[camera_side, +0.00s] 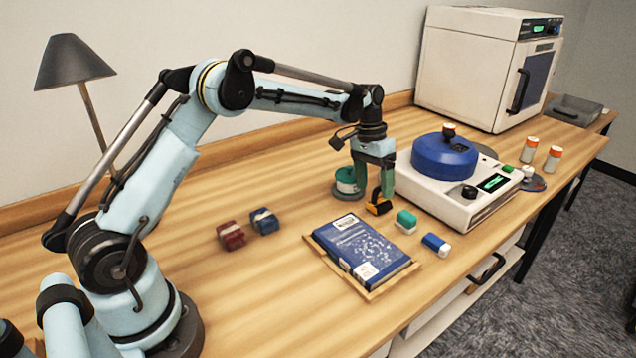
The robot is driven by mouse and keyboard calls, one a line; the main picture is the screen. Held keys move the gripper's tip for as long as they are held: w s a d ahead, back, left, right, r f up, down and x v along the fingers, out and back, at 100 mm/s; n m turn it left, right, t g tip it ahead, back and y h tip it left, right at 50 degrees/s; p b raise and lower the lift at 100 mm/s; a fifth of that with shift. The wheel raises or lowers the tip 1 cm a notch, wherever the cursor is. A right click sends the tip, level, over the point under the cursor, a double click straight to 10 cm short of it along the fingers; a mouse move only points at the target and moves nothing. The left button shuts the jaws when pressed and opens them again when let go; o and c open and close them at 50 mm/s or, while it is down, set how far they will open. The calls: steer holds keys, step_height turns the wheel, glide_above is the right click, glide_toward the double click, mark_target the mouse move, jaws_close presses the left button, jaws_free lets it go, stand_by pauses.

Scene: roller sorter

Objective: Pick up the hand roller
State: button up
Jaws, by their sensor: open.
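A small yellow and black object (378,204), which looks like the hand roller, stands on the wooden table just behind the book tray. My gripper (374,184) points down over it. Its green fingers are spread, one on the left and one on the right, and the object shows at and below their tips. I cannot tell whether a finger touches it. Its upper part is partly hidden by the gripper.
A white machine with a blue lid (445,155) is close right. A blue book (360,248) lies in a wooden tray (376,293) in front. Small blocks (231,236) lie around.

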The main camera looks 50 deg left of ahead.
mark_target(376, 194)
steer(key=shift+w+d+f, duration=0.15)
steer(key=shift+d+f, duration=0.05)
steer(key=shift+f, duration=0.7)
steer(key=shift+w+d+f, duration=0.1)
steer(key=shift+d+f, duration=0.05)
steer(key=shift+f, duration=0.75)
steer(key=c, duration=1.2)
steer(key=shift+r, duration=0.15)
steer(key=shift+r, duration=0.55)
step_height(376, 194, up, 3)
steer(key=shift+r, duration=0.1)
steer(key=s+d+r, duration=0.1)
steer(key=d+r, duration=0.1)
steer(key=d, duration=0.1)
steer(key=s+d+r, duration=0.2)
steer(key=d, duration=0.2)
steer(key=s+d+r, duration=0.2)
steer(key=d, duration=0.1)
steer(key=shift+d+r, duration=0.25)
steer(key=shift+d, duration=0.05)
